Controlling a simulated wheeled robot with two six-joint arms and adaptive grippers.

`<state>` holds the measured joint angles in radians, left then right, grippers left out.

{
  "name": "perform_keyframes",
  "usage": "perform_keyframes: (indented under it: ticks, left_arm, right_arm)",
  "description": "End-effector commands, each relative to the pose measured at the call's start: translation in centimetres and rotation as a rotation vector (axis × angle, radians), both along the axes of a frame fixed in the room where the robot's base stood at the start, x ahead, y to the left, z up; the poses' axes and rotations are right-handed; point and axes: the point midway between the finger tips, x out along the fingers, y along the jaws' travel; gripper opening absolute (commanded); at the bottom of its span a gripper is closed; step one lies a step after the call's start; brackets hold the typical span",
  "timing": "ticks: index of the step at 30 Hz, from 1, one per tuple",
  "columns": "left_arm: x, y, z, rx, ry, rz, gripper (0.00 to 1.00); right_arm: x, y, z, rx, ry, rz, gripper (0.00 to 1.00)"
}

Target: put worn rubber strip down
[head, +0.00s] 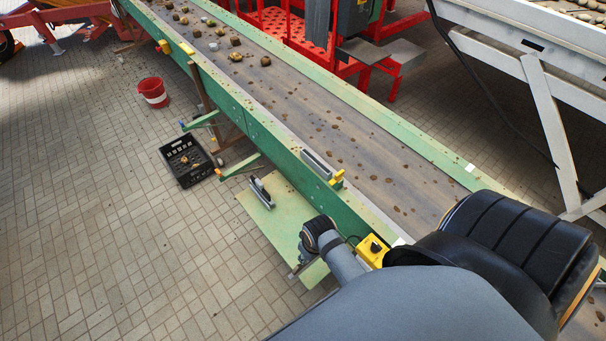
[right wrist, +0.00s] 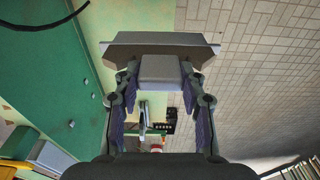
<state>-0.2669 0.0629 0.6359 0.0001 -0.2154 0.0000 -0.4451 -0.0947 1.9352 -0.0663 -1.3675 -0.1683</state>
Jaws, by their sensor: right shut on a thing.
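My right gripper (right wrist: 160,75) is shut on a grey piece, which I take to be the worn rubber strip (right wrist: 160,45). In the right wrist view it shows as a wide, dark grey bar with a lighter block between the fingers. The fingers press on the block from both sides. In the head view my right arm reaches down beside the conveyor, over the pale green board (head: 284,229). The gripper and strip are mostly hidden there. I cannot tell whether the strip touches the board. My left gripper is not in view.
A grey and black tool (head: 262,191) lies on the board's far part. A grey bar (head: 317,162) sits on the conveyor's green side rail. A black crate (head: 188,161) and red bucket (head: 153,92) stand on the paving. A yellow control box (head: 372,251) is beside my arm.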

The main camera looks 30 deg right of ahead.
Motion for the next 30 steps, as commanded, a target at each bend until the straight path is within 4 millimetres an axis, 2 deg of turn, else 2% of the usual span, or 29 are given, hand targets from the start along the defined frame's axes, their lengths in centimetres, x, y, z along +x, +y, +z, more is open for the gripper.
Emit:
perform_keyframes:
  ticks: [5, 9, 12, 15, 17, 18, 21, 25, 30]
  left_arm:
    - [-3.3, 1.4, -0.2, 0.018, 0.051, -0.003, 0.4]
    - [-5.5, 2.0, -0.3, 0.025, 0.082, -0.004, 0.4]
    - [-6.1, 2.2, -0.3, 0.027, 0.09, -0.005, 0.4]
    - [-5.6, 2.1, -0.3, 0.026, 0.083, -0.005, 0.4]
    - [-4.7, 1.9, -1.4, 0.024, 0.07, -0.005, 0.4]
    - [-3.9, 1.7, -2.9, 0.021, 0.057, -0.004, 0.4]
    - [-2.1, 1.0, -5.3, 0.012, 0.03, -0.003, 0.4]
    - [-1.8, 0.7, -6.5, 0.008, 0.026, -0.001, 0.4]
    - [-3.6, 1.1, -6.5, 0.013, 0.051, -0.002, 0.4]
  right_arm:
    - [0.5, -0.3, -0.3, 0.0, 0.0, 0.003, 0.11]
    - [3.2, -2.1, -1.7, -0.004, -0.001, 0.004, 0.11]
    - [5.8, -3.6, -3.0, -0.004, -0.001, 0.002, 0.11]
    - [8.2, -5.2, -4.3, -0.003, 0.001, -0.001, 0.11]
    - [9.0, -5.6, -6.5, -0.001, 0.003, -0.001, 0.11]
    - [9.6, -5.9, -7.9, -0.001, 0.0, -0.001, 0.11]
    - [10.5, -6.5, -9.4, 0.0, -0.001, -0.001, 0.11]
    - [11.2, -6.9, -9.9, 0.0, -0.001, -0.001, 0.11]
    - [11.4, -7.0, -9.6, 0.001, 0.001, -0.001, 0.11]
